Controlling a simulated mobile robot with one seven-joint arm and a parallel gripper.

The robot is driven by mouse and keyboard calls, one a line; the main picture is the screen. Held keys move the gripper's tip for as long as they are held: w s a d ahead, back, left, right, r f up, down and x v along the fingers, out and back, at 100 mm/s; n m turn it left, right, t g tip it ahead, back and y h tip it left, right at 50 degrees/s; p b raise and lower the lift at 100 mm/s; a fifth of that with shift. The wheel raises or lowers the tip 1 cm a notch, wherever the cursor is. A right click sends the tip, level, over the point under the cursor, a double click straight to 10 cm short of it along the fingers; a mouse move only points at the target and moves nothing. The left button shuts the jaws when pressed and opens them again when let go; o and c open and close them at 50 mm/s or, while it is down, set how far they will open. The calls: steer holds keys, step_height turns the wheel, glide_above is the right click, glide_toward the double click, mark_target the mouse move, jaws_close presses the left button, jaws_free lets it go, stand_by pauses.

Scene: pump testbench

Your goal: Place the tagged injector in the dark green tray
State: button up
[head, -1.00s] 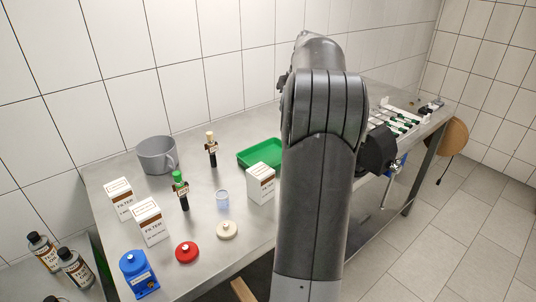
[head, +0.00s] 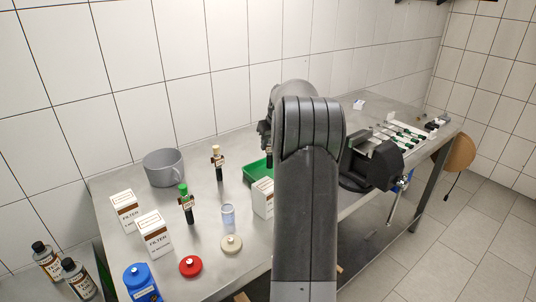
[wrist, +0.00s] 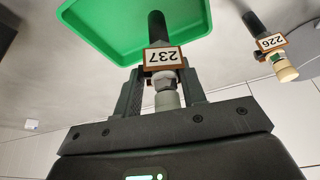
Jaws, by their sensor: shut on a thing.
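My gripper (wrist: 163,95) is shut on an injector (wrist: 158,28) with a dark shaft, a metal fitting and a tag reading 237. The green tray (wrist: 85,20) lies behind the injector's dark end in the wrist view; I cannot tell the gap between them. In the head view the tray (head: 254,175) is partly hidden by a white box and my arm, and my gripper (head: 267,157) is at its far right part. A cream-capped injector (head: 218,163), tagged 226 in the wrist view (wrist: 271,42), and a green-capped one (head: 187,205) stand on the bench.
White filter boxes (head: 154,234) stand at the left, another (head: 263,198) before the tray. A grey mug (head: 163,168), a clear cup (head: 228,214), and red (head: 190,266) and cream (head: 231,244) lids are nearby. A dark vise (head: 375,165) and rack (head: 405,133) are right.

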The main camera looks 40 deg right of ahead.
mark_target(268, 153)
steer(key=shift+w+a+f, duration=0.25)
steer(key=shift+w+f, duration=0.1)
steer(key=shift+w, duration=0.2)
steer(key=shift+f, duration=1.95)
steer(key=shift+f, duration=0.15)
steer(key=o, duration=1.2)
steer(key=shift+c, duration=0.2)
